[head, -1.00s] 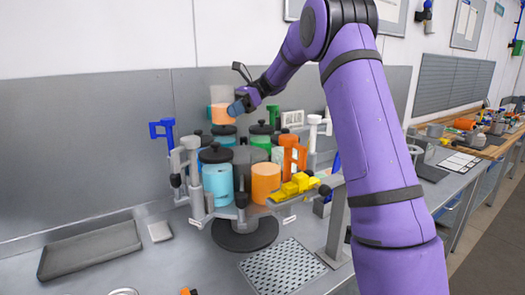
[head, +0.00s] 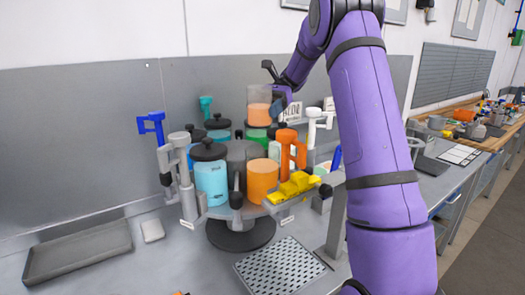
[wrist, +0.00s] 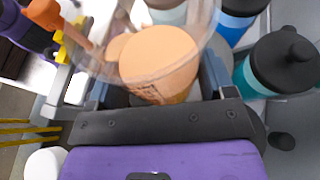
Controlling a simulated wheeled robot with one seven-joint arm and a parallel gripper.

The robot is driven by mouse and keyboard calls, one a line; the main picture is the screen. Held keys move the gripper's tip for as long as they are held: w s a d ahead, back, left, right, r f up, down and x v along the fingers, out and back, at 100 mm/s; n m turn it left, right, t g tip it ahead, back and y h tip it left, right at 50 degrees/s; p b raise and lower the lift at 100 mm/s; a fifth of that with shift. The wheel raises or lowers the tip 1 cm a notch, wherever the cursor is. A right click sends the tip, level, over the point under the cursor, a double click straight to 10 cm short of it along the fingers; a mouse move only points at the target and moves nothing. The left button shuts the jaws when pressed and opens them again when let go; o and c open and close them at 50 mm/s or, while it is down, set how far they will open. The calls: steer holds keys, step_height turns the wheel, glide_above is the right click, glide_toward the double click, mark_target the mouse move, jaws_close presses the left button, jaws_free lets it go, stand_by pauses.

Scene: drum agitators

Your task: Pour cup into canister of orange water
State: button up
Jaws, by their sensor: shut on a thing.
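A clear cup (head: 259,94) with orange liquid in its lower part is upright in my gripper (head: 275,104). My gripper is shut on it and holds it above the back of the carousel of canisters. In the wrist view the cup (wrist: 170,85) fills the space between the fingers of my gripper (wrist: 157,82). The canister of orange water (head: 263,181) stands at the front of the carousel with no black lid visible. The cup is above and behind it, apart from it. Its opening is hard to make out.
A blue canister (head: 211,184) with a black lid stands to the left. A grey canister, an orange clamp (head: 290,146) and yellow clamp (head: 294,188) crowd the carousel. A grey tray (head: 78,250) lies at left. A perforated plate (head: 280,268) lies in front.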

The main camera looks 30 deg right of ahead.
mark_target(269, 99)
steer(key=shift+s+a+r+n+t+h, duration=0.2)
steer(key=shift+s+r+n+t+h, duration=0.2)
steer(key=shift+r+t+h, duration=0.2)
steer(key=shift+s+a+f+n+t+h, duration=0.2)
steer(key=shift+s+f+n+t+h, duration=0.15)
steer(key=shift+t+h, duration=0.3)
steer(key=shift+s+a+r+n+t+h, duration=0.1)
steer(key=shift+s+r+n+t+h, duration=0.1)
steer(key=shift+r+t, duration=0.1)
steer(key=shift+s+a+r+n+t+h, duration=0.1)
steer(key=shift+r+n+t, duration=0.05)
steer(key=shift+r, duration=0.15)
steer(key=shift+s+a+f+n+t+h+p, duration=0.1)
steer(key=shift+s+a+n+t+h+p, duration=0.25)
steer(key=shift+s+t+h, duration=0.2)
steer(key=shift+w+d+t, duration=0.1)
steer(key=shift+t, duration=0.15)
steer(key=shift+r+n+t+h+p, duration=0.35)
steer(key=shift+r+t+p, duration=0.2)
steer(key=shift+p, duration=0.15)
steer(key=shift+s+f+n+t+h+p, duration=0.15)
steer(key=shift+n+t+h+p, duration=0.2)
steer(key=shift+t+p, duration=0.3)
steer(key=shift+s+f+n+t+h+p, duration=0.15)
steer(key=shift+n+t+h+p, duration=0.1)
steer(key=shift+t+h+p, duration=0.25)
stand_by(3.5)
